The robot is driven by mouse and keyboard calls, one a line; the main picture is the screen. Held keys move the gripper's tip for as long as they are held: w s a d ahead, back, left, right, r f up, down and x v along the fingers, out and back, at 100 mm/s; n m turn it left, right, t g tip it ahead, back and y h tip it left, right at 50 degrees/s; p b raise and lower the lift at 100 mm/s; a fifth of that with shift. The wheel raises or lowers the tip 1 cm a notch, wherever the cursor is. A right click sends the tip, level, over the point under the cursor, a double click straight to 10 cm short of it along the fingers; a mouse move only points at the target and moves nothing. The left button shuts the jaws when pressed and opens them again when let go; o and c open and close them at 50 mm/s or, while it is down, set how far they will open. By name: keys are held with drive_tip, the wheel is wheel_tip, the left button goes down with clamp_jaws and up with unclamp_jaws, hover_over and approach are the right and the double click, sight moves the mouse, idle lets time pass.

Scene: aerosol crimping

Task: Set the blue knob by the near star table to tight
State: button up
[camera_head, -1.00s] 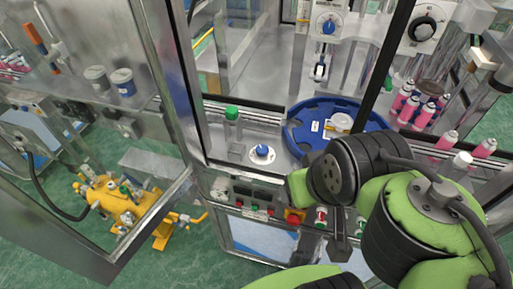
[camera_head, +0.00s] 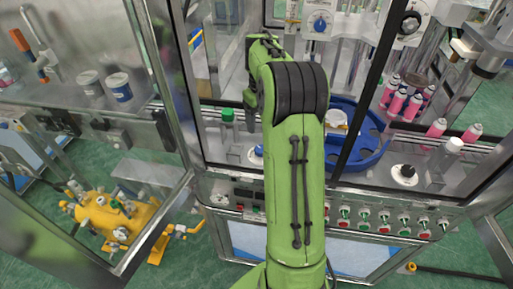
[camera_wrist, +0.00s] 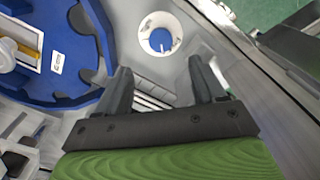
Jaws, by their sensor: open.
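The blue knob (camera_wrist: 160,40) sits on a round white dial on the machine deck in the wrist view, beyond the tips of my gripper (camera_wrist: 163,77). My gripper is open and empty, its two dark fingers spread, apart from the knob. In the head view the blue knob (camera_head: 258,151) shows only in part, because my green arm covers its right side. The blue star table (camera_head: 372,165) lies to the right of the arm; it also shows at the left of the wrist view (camera_wrist: 78,92).
A green-capped post (camera_head: 227,116) stands left of the knob. Another blue knob (camera_head: 320,24) is on a panel above, and a black knob (camera_head: 405,171) sits on the deck at right. Pink cans (camera_head: 412,106) stand at right. Metal door frames flank the opening.

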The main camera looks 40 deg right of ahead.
sight(261, 148)
wheel_tip(261, 148, down, 11)
drive_tip(key=shift+w+b, duration=0.15)
drive_tip(key=shift+b, duration=0.75)
drive_tip(key=c, duration=1.1)
drive_tip(key=shift+o, duration=0.2)
